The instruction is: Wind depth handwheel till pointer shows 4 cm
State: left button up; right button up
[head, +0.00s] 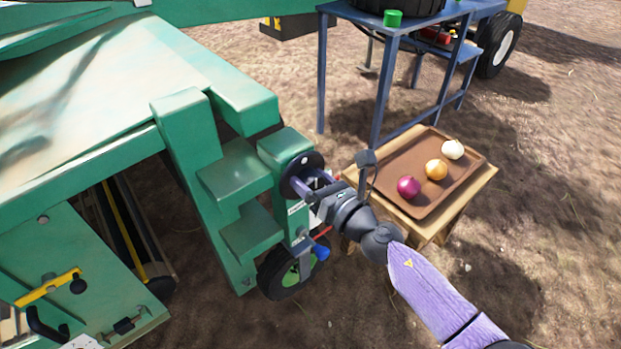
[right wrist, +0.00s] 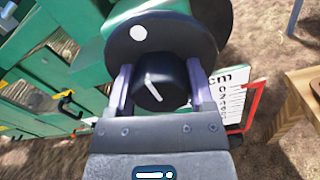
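The depth handwheel is a dark disc with a white dot; it shows on the green machine's post in the head view (head: 301,162) and at the top of the right wrist view (right wrist: 138,33). A black hub knob with a white line (right wrist: 155,90) stands out from it. My right gripper (head: 306,187) is at the handwheel; in the right wrist view its two fingers (right wrist: 161,88) lie on either side of the knob, seemingly closed against it. The white cm scale (right wrist: 230,103) is beside it, with a red pointer (right wrist: 251,108) low on it; the exact reading is too small to tell. My left gripper is out of view.
A brown tray (head: 399,204) with a red, a yellow and a white onion lies on a wooden stand right of the handwheel. A blue table (head: 387,24) stands behind. A small wheel (head: 281,283) is below the post. Open soil lies at right.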

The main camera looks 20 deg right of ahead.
jog(key=c, duration=0.6)
jog(key=shift+m, duration=0.3)
